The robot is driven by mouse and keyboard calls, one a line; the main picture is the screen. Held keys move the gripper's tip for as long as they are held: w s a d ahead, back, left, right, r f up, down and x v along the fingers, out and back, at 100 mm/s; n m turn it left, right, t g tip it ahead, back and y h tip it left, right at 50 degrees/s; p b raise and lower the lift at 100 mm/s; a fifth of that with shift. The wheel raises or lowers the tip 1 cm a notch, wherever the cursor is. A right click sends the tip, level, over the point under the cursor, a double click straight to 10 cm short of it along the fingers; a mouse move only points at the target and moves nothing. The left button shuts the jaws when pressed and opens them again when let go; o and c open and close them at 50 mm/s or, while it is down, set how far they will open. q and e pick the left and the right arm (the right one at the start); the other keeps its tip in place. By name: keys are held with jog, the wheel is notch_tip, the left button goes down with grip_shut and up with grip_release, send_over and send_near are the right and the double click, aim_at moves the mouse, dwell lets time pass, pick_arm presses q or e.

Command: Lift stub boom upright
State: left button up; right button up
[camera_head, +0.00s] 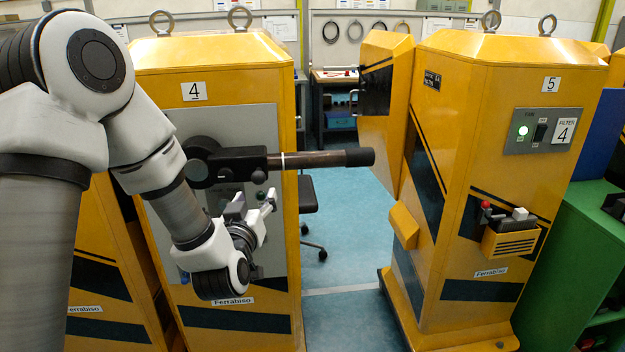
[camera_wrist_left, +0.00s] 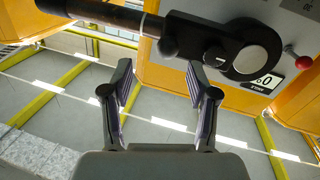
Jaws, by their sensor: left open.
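The stub boom (camera_head: 320,159) is a short dark tube with a black clamp and black end cap. It lies level, pointing right from its round black pivot (camera_head: 197,165) on the grey panel of the yellow cabinet marked 4. In the left wrist view the boom (camera_wrist_left: 186,32) crosses the top of the picture, with its pivot disc at the right. My left gripper (camera_head: 254,203) is below the boom, its fingers pointing up and towards it. In the wrist view the left gripper (camera_wrist_left: 159,75) is open and empty, with the boom beyond its fingertips. My right gripper is not in view.
A second yellow cabinet (camera_head: 488,130) marked 5 stands at the right, with a tool holder (camera_head: 510,238) on its front. Blue floor (camera_head: 345,225) shows in the gap between the cabinets. A red knob (camera_wrist_left: 304,62) is near the pivot. A green bench (camera_head: 570,260) stands far right.

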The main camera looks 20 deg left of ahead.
aim_at(256, 180)
pick_arm(q)
jog(key=w+a, duration=0.2)
jog(key=shift+a+r, duration=0.3)
jog(key=shift+a, duration=0.1)
jog(key=p+x, duration=0.1)
jog(key=x, duration=0.1)
jog(key=p+x, duration=0.1)
jog(key=x, duration=0.3)
jog(key=shift+w+d+r+p, duration=0.15)
jog(key=shift+d+r+p, duration=0.05)
jog(key=shift+d+p, duration=0.2)
jog(key=shift+w+a+f, duration=0.2)
jog(key=shift+a+f, duration=0.05)
jog(key=shift+a, duration=0.1)
jog(key=shift+s+d+r, duration=0.1)
jog(key=shift+d+r, duration=0.05)
grip_shut()
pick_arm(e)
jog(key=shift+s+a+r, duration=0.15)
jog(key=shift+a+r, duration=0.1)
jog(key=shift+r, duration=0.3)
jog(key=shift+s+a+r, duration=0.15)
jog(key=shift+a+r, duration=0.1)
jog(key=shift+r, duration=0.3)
